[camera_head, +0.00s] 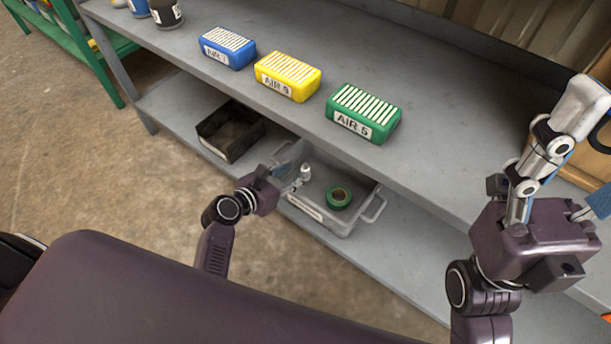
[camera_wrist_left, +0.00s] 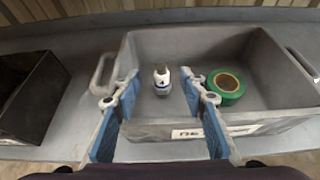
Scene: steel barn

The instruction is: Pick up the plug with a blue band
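A small plug (camera_head: 305,172) with a white and grey body stands in the grey bin on the lower shelf. My left gripper (camera_head: 287,176) reaches over the bin's near left edge. In the left wrist view its blue-padded fingers (camera_wrist_left: 160,92) are open, one on each side of the plug's line, with nothing held. My right gripper (camera_head: 588,150) is above the upper shelf at the right, fingers spread and empty.
The grey bin (camera_head: 369,217) also holds a green tape roll (camera_head: 339,197), right of the plug. A black box (camera_head: 231,131) stands left of it. Blue (camera_head: 228,47), yellow (camera_head: 288,76) and green (camera_head: 363,113) labelled blocks sit on the upper shelf (camera_head: 440,150), which overhangs the bin.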

